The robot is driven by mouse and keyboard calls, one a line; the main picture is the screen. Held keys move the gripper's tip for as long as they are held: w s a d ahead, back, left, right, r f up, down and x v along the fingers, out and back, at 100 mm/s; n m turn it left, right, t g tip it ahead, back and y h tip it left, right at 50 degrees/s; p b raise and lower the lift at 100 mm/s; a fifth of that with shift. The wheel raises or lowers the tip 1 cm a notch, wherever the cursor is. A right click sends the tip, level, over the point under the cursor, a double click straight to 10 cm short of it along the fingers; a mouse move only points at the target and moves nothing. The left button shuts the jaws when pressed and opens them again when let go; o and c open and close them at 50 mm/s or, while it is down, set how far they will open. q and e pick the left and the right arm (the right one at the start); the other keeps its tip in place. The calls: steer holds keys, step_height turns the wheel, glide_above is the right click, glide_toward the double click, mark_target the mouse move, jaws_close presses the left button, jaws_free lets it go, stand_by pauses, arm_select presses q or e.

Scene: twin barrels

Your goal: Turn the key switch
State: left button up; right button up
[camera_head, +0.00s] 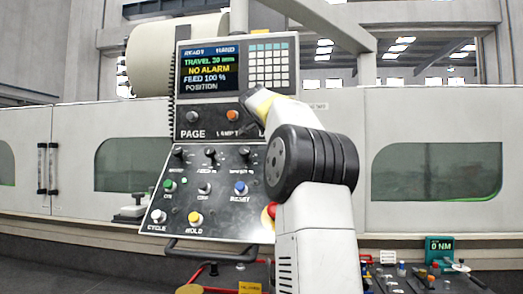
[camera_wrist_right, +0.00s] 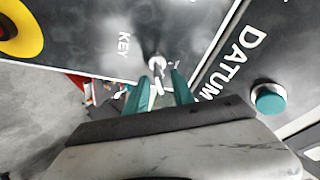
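The key switch (camera_wrist_right: 155,62) is a small pale metal piece on the dark panel, close to the printed word KEY, in the right wrist view. My right gripper (camera_wrist_right: 160,80) points at it with two teal fingers. The fingers look apart, one on each side of the pale key, with a gap visible; I cannot tell whether either touches it. In the head view my right arm covers the right part of the control panel (camera_head: 217,215), so the key switch and right gripper are hidden there. My left gripper is not in view.
A red and yellow button (camera_wrist_right: 22,30) lies at the left of the wrist view. A teal button (camera_wrist_right: 269,98) by the word DATUM is at its right. Several knobs and buttons cover the panel. A handle bar (camera_head: 212,252) runs below it.

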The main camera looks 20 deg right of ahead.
steer(key=v, duration=0.7)
steer(key=shift+s+a+r, duration=0.2)
steer(key=shift+r, duration=0.05)
stand_by(0.4)
steer(key=s+a+f+n+y, duration=0.3)
steer(key=s+a+f+n, duration=0.3)
steer(key=s+f, duration=0.4)
steer(key=s+a+f+n+g+y, duration=0.1)
steer(key=s+a+f+n+y, duration=0.3)
steer(key=f, duration=1)
steer(key=s+a+f+n+g+y, duration=0.1)
steer(key=s+a+f+n+y, duration=0.3)
steer(key=s+a+f+n, duration=0.6)
steer(key=s+a+f, duration=0.2)
steer(key=s, duration=0.3)
steer(key=shift+s+a, duration=0.35)
steer(key=shift+r, duration=0.1)
